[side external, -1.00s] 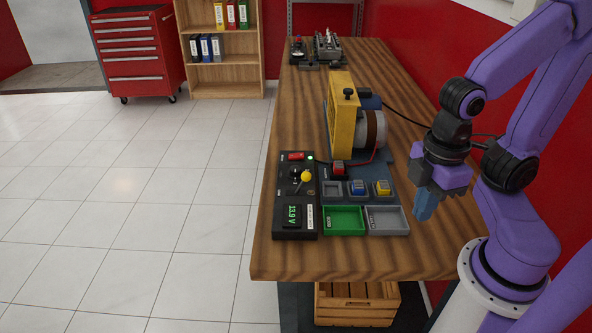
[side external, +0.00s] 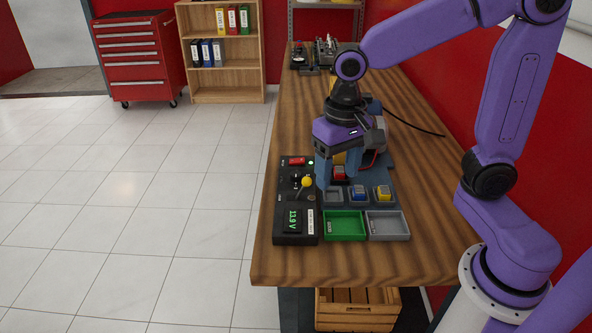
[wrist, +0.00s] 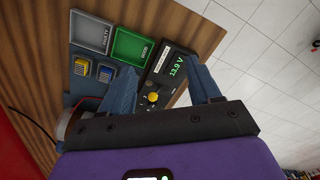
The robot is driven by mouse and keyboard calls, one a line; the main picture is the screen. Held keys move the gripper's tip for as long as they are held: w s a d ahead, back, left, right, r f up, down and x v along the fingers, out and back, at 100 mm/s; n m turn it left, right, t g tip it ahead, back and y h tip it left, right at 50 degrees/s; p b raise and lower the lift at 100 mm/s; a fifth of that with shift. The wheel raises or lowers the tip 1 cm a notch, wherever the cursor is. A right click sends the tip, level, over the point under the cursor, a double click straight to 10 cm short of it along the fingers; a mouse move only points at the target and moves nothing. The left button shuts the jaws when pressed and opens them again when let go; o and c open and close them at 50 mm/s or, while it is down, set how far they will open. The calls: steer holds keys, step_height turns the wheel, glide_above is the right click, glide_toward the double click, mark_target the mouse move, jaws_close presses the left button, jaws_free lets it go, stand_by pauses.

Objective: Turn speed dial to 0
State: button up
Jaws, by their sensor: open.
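A black control box (side external: 296,213) stands at the left edge of the bench. Its green display (wrist: 178,66) reads 13.9 V. A yellow ball knob (side external: 306,182) rises from the box, beside a small dark control (side external: 296,177); the knob also shows in the wrist view (wrist: 153,97). The markings are too small to tell which control is the speed dial or its setting. My gripper (side external: 336,179) is above and to the right of the box, fingers pointing down. In the wrist view my gripper (wrist: 163,87) is open and empty, the yellow knob appearing between its fingers.
A green tray (side external: 344,237) and a grey tray (side external: 388,238) lie right of the box. Blue (side external: 358,192) and yellow (side external: 383,192) parts sit in a holder behind them. My arm hides most of the yellow machine. The bench front is clear.

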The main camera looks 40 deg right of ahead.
steer(key=w+m, duration=0.7)
steer(key=w, duration=0.1)
steer(key=m, duration=1.8)
glide_above(296, 173)
step_height(296, 173, down, 18)
steer(key=shift+s+f, duration=0.1)
steer(key=c, duration=1)
